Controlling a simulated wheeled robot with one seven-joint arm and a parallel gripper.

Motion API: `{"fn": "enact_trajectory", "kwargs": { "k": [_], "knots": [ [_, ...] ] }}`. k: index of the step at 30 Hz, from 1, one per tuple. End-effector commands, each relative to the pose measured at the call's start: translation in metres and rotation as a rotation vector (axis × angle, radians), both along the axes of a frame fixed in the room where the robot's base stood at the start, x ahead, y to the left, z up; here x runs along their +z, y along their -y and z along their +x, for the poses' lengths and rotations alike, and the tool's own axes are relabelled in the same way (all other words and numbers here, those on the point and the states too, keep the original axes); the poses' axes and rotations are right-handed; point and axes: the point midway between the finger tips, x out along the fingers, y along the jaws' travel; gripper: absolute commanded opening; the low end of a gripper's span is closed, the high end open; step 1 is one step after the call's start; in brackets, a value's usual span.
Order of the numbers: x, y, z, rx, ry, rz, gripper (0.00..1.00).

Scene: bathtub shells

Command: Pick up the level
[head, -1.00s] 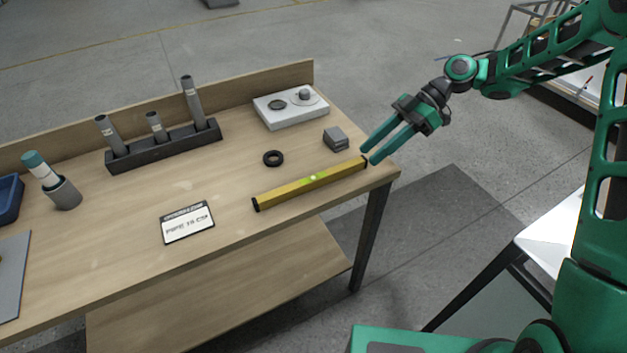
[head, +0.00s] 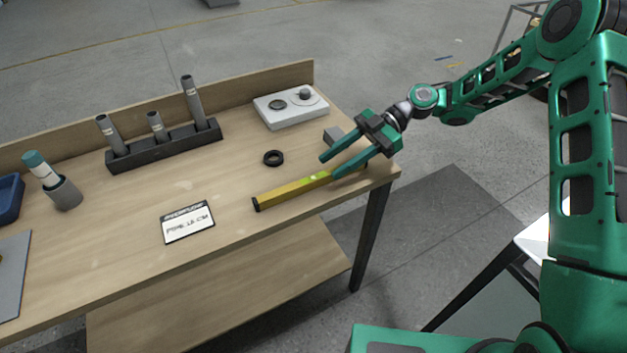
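The level (head: 292,190) is a long yellow bar with a dark end cap and a greenish vial near its middle. It lies flat on the wooden table near the front right edge. My gripper (head: 328,166) is open and empty, above the right half of the level. Its two green fingers are spread and point left. The near finger covers part of the level's right half, and its right end is mostly hidden. I cannot tell how high the fingers are above it.
A black ring (head: 273,158) lies behind the level. A small grey block (head: 333,134) is partly hidden behind my gripper. A white device (head: 291,107), a dark rack (head: 165,147) of grey tubes and a labelled card (head: 187,222) are also on the table (head: 110,232).

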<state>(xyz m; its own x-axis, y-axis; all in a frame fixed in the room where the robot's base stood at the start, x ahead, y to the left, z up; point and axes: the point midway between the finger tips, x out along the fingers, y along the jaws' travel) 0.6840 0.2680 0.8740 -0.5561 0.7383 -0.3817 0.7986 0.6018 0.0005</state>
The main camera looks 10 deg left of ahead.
Motion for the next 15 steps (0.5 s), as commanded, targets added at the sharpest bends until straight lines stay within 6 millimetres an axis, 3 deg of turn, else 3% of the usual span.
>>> {"fn": "enact_trajectory", "kwargs": {
  "k": [10, 15],
  "knots": [
    [-0.015, -0.031, -0.024, 0.003, -0.003, -0.002, 0.39],
    [-0.018, -0.037, -0.029, -0.001, -0.001, -0.001, 0.39]
  ]
}}
